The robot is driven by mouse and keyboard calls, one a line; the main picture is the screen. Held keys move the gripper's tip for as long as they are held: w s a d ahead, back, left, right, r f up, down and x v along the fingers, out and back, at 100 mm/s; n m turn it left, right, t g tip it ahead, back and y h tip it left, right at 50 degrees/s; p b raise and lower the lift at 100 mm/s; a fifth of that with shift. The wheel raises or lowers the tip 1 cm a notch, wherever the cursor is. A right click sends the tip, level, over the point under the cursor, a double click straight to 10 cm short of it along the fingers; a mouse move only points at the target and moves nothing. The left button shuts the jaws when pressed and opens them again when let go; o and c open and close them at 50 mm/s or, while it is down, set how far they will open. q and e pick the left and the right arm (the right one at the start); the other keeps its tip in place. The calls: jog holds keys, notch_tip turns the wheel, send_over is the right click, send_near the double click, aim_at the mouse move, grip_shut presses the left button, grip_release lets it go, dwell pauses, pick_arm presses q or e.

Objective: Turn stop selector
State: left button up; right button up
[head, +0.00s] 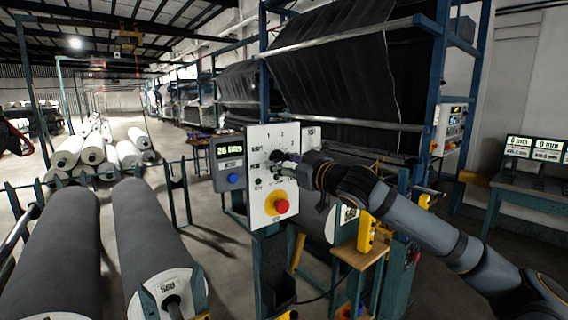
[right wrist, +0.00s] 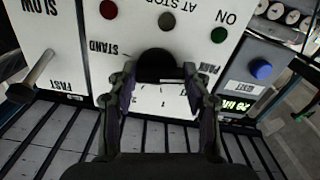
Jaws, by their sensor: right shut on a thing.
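The stop selector is a round black knob (right wrist: 157,65) on a white control panel (head: 257,190). In the right wrist view the panel appears upside down, with "AT STOP", "STAND" and "PARK" printed around the knob. My right gripper (right wrist: 160,78) has one finger on each side of the knob and is shut on it. In the head view my right gripper (head: 285,165) reaches the panel from the right and covers much of the knob. The knob's pointer is hidden, so its setting cannot be read.
A red emergency button (head: 281,206) sits low on the panel. A blue button (head: 233,179) is on the grey display box to the left. In the right wrist view a metal lever (right wrist: 35,75) stands between "SLOW" and "FAST". Large grey rolls (head: 155,235) lie at left.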

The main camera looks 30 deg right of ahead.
jog(key=shift+r, duration=0.1)
jog(key=o, duration=1.2)
jog(key=shift+c, duration=0.2)
jog(key=shift+d+r, duration=0.1)
jog(key=shift+r, duration=0.25)
notch_tip(320, 180, up, 9)
